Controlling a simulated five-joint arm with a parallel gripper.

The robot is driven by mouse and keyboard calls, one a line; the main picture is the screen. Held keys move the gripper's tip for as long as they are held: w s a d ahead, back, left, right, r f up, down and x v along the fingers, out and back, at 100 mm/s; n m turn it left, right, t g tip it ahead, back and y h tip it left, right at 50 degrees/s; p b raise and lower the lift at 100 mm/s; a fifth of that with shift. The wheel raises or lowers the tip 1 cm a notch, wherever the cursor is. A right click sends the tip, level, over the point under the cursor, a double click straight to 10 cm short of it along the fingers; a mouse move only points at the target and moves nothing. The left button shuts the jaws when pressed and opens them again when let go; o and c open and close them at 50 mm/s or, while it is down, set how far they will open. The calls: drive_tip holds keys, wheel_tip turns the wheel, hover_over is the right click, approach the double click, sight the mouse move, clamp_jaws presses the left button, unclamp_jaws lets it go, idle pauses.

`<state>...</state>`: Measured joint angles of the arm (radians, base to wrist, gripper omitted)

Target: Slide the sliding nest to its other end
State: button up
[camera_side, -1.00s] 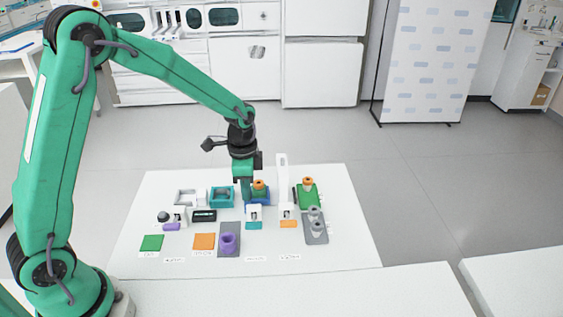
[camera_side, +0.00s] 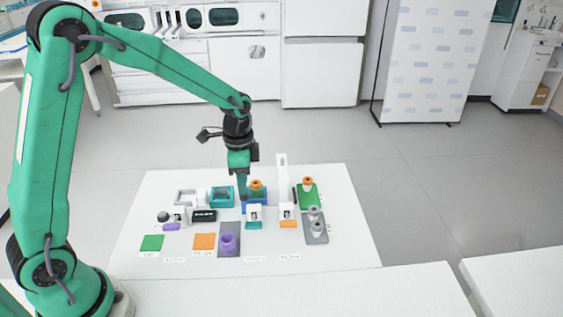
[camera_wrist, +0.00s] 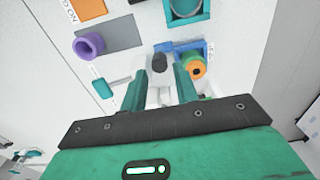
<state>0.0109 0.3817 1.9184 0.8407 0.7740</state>
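A purple ring-shaped nest (camera_side: 229,241) sits on a grey plate (camera_side: 229,253) at the front middle of the mat. The ring (camera_wrist: 88,45) and its grey plate (camera_wrist: 122,35) also show in the wrist view, left of my fingers. The frames do not make sure which part is the sliding nest. My gripper (camera_side: 243,194) points down behind and right of the purple ring, next to the blue tray (camera_side: 264,207). In the wrist view my gripper (camera_wrist: 160,80) has its two fingers apart. A dark cylinder (camera_wrist: 160,62) shows in the gap; I cannot tell its height relative to them.
An orange ring (camera_wrist: 195,68) is close to my right finger in the wrist view. A teal tray (camera_side: 222,196) stands left of the blue one. A tall white post (camera_side: 282,180), a green plate (camera_side: 309,200) and a grey plate (camera_side: 316,236) with grey rings are at right.

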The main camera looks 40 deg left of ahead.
drive_tip(key=shift+r, duration=1.3)
drive_tip(key=shift+s+r, duration=0.1)
drive_tip(key=shift+s+r, duration=0.1)
drive_tip(key=shift+r, duration=0.1)
drive_tip(key=s+r+n+t, duration=0.2)
drive_tip(key=s+r+n, duration=0.2)
drive_tip(key=s, duration=0.6)
drive_tip(key=s+r+n+t, duration=0.3)
drive_tip(key=s+r+n, duration=0.2)
drive_tip(key=s+r, duration=0.3)
drive_tip(key=shift+s+a+r+t, duration=0.3)
drive_tip(key=shift+s+r, duration=0.1)
drive_tip(key=shift+s, duration=0.55)
